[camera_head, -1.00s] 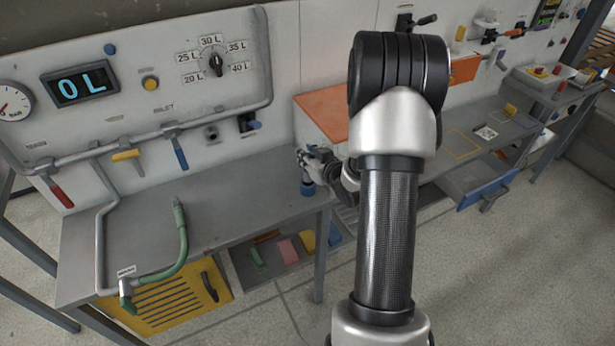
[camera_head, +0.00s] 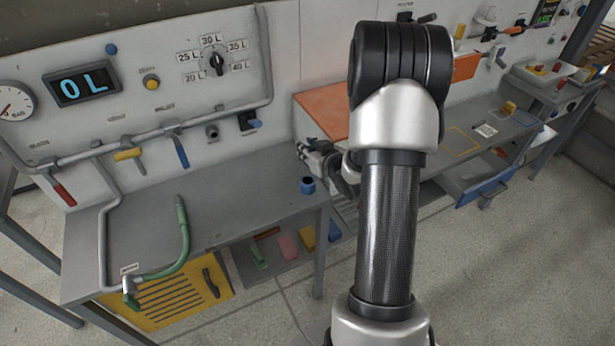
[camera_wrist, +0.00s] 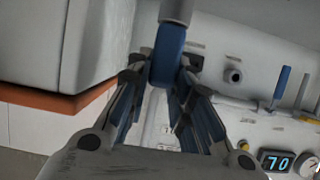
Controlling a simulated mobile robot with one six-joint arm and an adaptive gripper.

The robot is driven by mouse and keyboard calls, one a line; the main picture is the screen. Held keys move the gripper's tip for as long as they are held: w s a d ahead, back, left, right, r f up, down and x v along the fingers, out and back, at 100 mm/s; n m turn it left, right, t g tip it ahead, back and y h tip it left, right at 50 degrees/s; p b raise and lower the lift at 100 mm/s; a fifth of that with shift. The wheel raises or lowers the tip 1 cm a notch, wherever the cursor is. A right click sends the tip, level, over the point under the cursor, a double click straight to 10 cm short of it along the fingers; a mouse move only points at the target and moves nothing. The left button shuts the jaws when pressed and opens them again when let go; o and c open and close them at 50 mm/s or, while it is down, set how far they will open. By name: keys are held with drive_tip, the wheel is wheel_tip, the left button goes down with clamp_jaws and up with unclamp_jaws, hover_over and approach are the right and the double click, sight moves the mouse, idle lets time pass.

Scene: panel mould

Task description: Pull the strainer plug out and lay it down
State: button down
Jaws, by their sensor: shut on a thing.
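In the wrist view, which shows the panel upside down, my gripper (camera_wrist: 158,82) is shut on the strainer plug, with its blue part (camera_wrist: 168,58) between the fingertips. A grey round body runs from it out of the top of the picture. In the head view, my gripper (camera_head: 307,153) is above the right end of the grey bench, partly hidden by my arm. A blue piece (camera_head: 307,185) shows just below it and seems to belong to the plug. I cannot tell whether it touches the bench.
The grey bench (camera_head: 235,180) has free room in its middle. A green hose (camera_head: 183,235) lies at its left front. The panel behind carries a pipe, levers and a dark socket (camera_head: 246,121). An orange-topped box (camera_head: 322,112) stands behind my gripper.

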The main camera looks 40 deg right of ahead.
drive_tip(key=shift+r+p, duration=1.2)
drive_tip(key=shift+r, duration=0.75)
